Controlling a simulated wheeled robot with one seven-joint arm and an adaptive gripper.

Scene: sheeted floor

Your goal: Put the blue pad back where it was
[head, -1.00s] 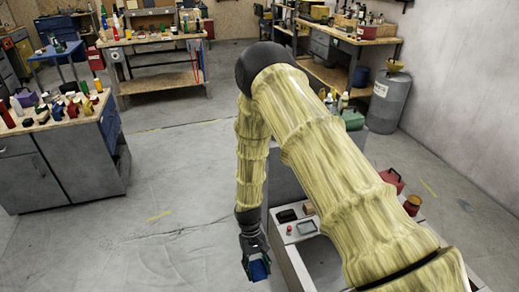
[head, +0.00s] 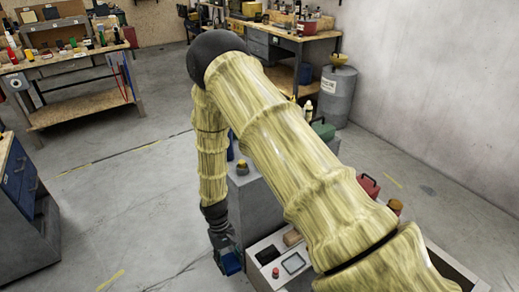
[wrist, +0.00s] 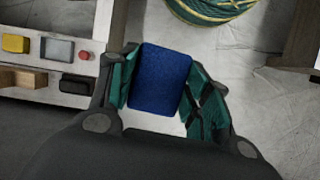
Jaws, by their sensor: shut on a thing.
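The blue pad (wrist: 161,80) is a dark blue block with rounded corners. It sits between the two green fingers of my gripper (wrist: 160,95) in the wrist view, and the fingers press on its sides. In the head view, my gripper (head: 228,261) hangs at the lower middle with the blue pad (head: 231,263) at its tip, left of a light-topped bench. The pad is held over the floor beside this bench. Where the pad was before does not show clearly.
The bench top (head: 263,277) carries a black item (head: 267,255), a grey-framed tray (head: 293,263), a red button (head: 276,272) and a wooden block (head: 292,237). A yellow block (wrist: 15,43) shows in the wrist view. A green coiled hose (wrist: 212,8) lies on the floor. Open floor lies to the left.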

